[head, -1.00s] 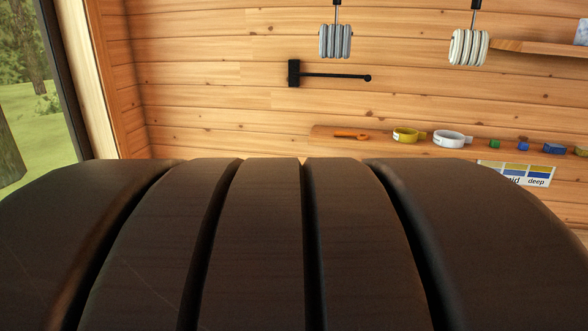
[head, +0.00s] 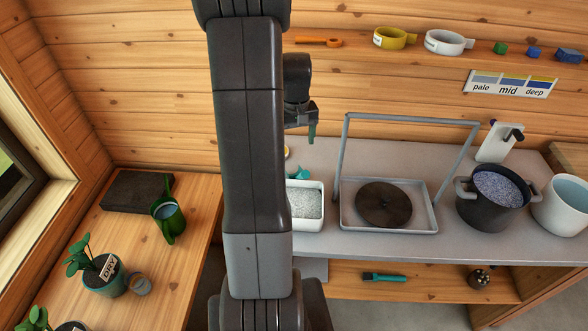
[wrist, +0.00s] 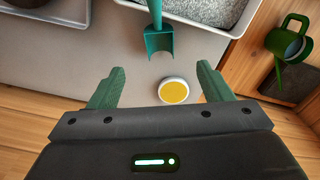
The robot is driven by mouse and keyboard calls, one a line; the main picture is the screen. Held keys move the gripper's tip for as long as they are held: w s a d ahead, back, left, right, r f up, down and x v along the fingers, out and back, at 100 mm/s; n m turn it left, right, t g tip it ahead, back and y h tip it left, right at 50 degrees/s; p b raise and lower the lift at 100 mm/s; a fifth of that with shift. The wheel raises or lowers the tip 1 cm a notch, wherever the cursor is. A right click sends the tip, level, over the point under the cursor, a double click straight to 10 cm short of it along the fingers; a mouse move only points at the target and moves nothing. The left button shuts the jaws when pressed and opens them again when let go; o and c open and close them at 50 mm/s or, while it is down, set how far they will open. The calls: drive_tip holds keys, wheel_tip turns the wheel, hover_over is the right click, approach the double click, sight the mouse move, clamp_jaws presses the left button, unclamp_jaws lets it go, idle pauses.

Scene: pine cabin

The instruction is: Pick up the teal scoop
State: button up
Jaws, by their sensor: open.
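The teal scoop (head: 301,173) shows in the head view at the back edge of a white tray of grey granules (head: 319,187), partly hidden by my arm. In the wrist view the scoop (wrist: 158,40) is at top centre, with an open, forked-looking end toward me and a narrow handle running out of the top of the frame. My gripper (wrist: 159,78) is open and empty, its green fingers spread on either side of the scoop's line but short of it. In the head view my gripper (head: 312,134) is above the back of the counter, behind the tray.
A small white dish with yellow contents (wrist: 173,91) lies between the fingers' lines. A grey frame (head: 342,170) with a dark disc stands right of the tray, then a dark pot (head: 487,212). A green watering can (head: 169,220) stands left. Bare counter shows behind the tray.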

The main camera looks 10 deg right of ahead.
wheel_tip(320, 180, down, 7)
drive_tip(key=shift+s+f+p, duration=0.1)
drive_tip(key=shift+f+p, duration=0.1)
drive_tip(key=shift+p, duration=0.15)
drive_tip(key=shift+d+f+p, duration=0.1)
drive_tip(key=shift+f+p, duration=0.7)
drive_tip(key=shift+f, duration=1.8)
drive_tip(key=c, duration=1.2)
drive_tip(key=shift+o, duration=0.2)
